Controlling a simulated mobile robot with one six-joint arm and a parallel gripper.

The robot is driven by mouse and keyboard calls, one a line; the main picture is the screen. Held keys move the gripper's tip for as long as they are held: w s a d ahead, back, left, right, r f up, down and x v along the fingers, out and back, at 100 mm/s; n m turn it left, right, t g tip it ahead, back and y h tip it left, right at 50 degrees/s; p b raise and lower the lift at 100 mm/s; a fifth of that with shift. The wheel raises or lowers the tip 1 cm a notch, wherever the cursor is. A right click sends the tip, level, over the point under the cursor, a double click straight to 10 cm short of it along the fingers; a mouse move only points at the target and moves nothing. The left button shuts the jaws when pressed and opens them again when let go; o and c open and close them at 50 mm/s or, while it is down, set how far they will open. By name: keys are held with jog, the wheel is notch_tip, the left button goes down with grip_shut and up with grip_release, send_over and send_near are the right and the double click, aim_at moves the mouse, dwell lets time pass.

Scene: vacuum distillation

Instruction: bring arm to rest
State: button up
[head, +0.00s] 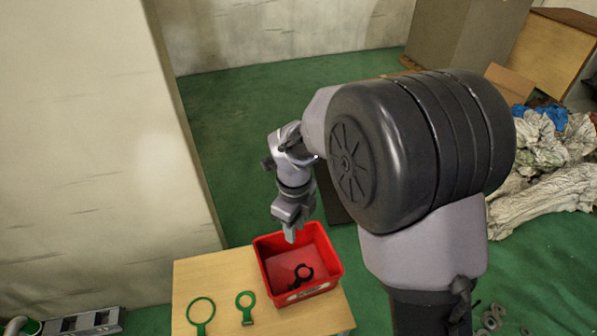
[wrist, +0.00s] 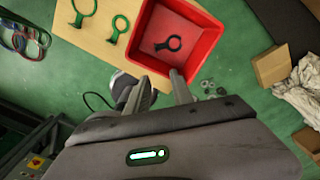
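My gripper (head: 290,236) is above the red bin (head: 330,252) in the head view, pointing down. In the wrist view its two fingers (wrist: 161,80) stand apart with nothing between them, so it is open and empty. The red bin (wrist: 213,42) stands on a wooden table (head: 190,272). A black ring with a handle (head: 305,270) lies on the bin floor, apart from the fingers; it also shows in the wrist view (wrist: 174,43).
Two green rings with handles, a larger one (head: 201,310) and a smaller one (head: 245,305), lie on the table left of the bin. A pale wall (head: 90,130) rises at the left. Crumpled sheets (head: 540,165) and cardboard lie at the right. Green floor (head: 225,130) is open behind the table.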

jog(key=s+d+r+n+t+y, duration=0.1)
jog(key=s+d+r+n+t, duration=0.1)
jog(key=s+d+r+n, duration=0.5)
jog(key=s+d+r+n+t+y, duration=0.1)
jog(key=s+d+r+n+t, duration=0.2)
jog(key=r, duration=0.6)
jog(key=s+d+r+n+b, duration=0.1)
jog(key=s+d+n, duration=0.1)
jog(key=s+n, duration=0.7)
jog(key=shift+t, duration=0.4)
jog(key=shift+r, duration=0.1)
jog(key=shift+s+n, duration=0.1)
jog(key=shift+n, duration=0.2)
